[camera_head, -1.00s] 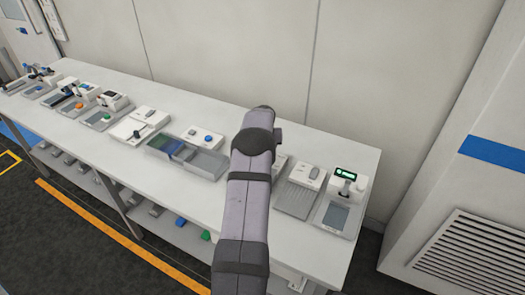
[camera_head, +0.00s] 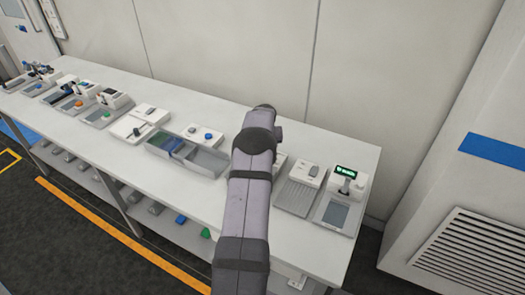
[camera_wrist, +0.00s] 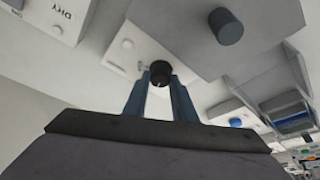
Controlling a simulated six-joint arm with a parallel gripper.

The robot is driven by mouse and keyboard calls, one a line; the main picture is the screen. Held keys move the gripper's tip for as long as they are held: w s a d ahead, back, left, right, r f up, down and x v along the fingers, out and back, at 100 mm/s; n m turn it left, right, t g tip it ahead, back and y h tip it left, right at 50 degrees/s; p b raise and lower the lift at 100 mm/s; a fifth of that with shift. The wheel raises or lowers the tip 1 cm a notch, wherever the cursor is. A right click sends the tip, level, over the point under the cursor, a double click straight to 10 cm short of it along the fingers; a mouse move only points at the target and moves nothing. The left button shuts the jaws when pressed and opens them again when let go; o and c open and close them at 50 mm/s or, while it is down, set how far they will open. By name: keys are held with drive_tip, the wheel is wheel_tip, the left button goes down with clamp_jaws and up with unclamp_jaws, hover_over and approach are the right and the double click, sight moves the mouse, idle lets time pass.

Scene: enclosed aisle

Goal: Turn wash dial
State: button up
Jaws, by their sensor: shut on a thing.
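In the wrist view, my gripper (camera_wrist: 160,90) has its two blue-grey fingers around a black round dial (camera_wrist: 160,73), with the tips close on either side of it. The dial sits on a pale panel with a small label beside it that I cannot read. In the head view my own arm hides the gripper and this dial. A larger dark grey-blue knob (camera_wrist: 226,26) stands apart from the fingers on a nearby panel in the wrist view.
A panel marked DRY (camera_wrist: 60,12) lies at upper left in the wrist view. The long white table (camera_head: 300,140) carries several devices, including one with a green display (camera_head: 346,172) to the right of my arm. A wall stands behind.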

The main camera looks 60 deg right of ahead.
drive_tip(key=shift+f, duration=0.1)
drive_tip(key=n+t+b, duration=0.1)
drive_tip(key=n+b, duration=0.2)
drive_tip(key=shift+s+d+f+y, duration=0.1)
drive_tip(key=shift+y, duration=0.2)
drive_tip(key=shift+r+n+t+y+b, duration=0.15)
drive_tip(key=shift+n+y+b, duration=0.15)
drive_tip(key=shift+n, duration=0.7)
drive_tip(key=shift+r+n+t+y+b, duration=0.15)
drive_tip(key=shift+n+y, duration=0.25)
drive_tip(key=shift+n, duration=0.6)
drive_tip(key=shift+f, duration=0.1)
drive_tip(key=o, duration=1)
drive_tip(key=shift+o, duration=0.2)
drive_tip(key=shift+s, duration=0.1)
drive_tip(key=b+v, duration=0.2)
drive_tip(key=v, duration=0.5)
